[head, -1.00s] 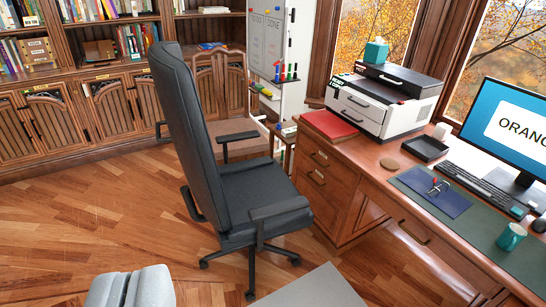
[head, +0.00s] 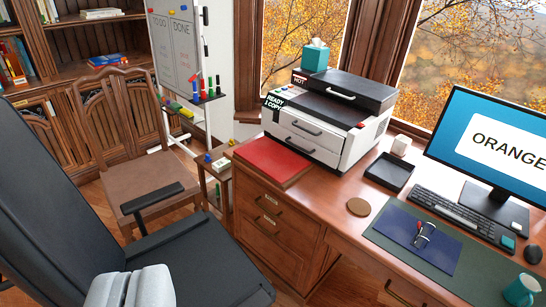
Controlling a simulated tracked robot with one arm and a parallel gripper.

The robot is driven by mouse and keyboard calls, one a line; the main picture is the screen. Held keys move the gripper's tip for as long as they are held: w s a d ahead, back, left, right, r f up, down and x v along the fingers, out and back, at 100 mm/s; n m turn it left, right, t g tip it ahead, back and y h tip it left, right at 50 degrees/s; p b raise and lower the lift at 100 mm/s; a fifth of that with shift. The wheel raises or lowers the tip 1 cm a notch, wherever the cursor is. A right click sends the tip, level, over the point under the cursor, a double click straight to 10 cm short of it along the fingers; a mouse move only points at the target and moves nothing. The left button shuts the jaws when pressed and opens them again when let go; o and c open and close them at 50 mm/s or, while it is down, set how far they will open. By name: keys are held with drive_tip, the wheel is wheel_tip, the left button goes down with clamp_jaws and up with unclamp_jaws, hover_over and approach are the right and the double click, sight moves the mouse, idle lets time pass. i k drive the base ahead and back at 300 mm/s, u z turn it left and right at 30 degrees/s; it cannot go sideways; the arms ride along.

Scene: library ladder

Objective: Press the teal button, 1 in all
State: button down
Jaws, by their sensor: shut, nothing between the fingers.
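The black office chair (head: 185,262) fills the lower left, between my gripper and the desk (head: 335,215). A white printer (head: 318,135) with a black lid stands at the back by the window. A monitor (head: 492,135) and keyboard (head: 458,212) are at right. A wooden chair (head: 140,190) stands behind.

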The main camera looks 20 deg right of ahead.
sight(505, 241)
drive_tip(key=z, duration=0.5)
drive_tip(key=i, duration=1.35)
drive_tip(key=z, duration=1.4)
drive_tip(key=i, duration=0.85)
drive_tip(key=z, duration=0.7)
